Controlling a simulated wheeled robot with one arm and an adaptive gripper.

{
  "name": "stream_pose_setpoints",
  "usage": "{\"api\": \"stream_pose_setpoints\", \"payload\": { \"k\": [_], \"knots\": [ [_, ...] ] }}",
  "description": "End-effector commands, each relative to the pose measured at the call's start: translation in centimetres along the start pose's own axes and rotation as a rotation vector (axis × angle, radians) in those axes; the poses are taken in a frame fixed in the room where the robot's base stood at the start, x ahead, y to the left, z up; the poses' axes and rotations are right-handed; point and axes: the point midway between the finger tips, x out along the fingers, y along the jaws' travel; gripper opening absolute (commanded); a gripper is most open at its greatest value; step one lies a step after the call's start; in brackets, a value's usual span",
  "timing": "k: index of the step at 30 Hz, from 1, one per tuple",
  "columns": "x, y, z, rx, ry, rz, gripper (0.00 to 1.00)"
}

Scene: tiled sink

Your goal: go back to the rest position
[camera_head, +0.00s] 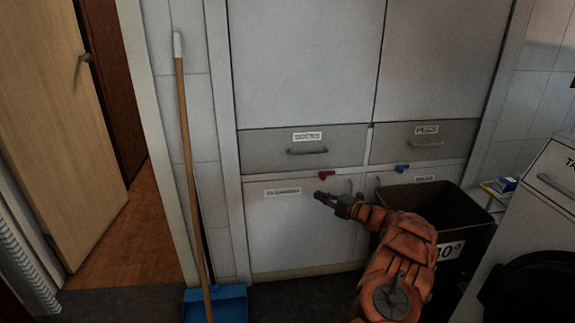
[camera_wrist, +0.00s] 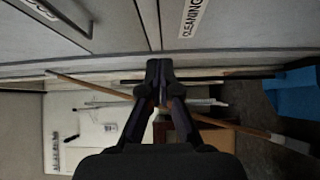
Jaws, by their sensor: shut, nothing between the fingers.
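My gripper (camera_head: 326,197) is shut and empty in front of the lower left cupboard door (camera_head: 280,230) in the head view. In the wrist view my gripper (camera_wrist: 159,66) also shows with its fingertips together and nothing between them. My orange arm reaches in from the lower right of the head view. I cannot tell whether the fingertips touch the cupboard door.
A dark bin (camera_head: 468,208) stands right beside my arm. Drawers labelled SOCKS (camera_head: 345,148) and PEGS (camera_head: 425,142) are above. A broom (camera_head: 185,130) leans left, over a blue dustpan (camera_head: 230,305). A wooden door (camera_head: 55,120) stands at far left.

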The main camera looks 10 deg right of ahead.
Motion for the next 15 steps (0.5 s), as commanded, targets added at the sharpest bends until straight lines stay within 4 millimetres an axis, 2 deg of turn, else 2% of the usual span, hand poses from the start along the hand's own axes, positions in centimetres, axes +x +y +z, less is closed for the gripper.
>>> {"api": "stream_pose_setpoints", "payload": {
  "k": [1, 9, 15],
  "knots": [
    [0.5, 1.9, 0.3, 0.011, -0.023, 0.01, 0.0],
    [3.3, 12.5, 2.6, 0.158, -0.209, 0.06, 0.0],
    [4.2, 18.9, 3.1, 0.3, -0.341, 0.067, 0.0]
  ]
}}
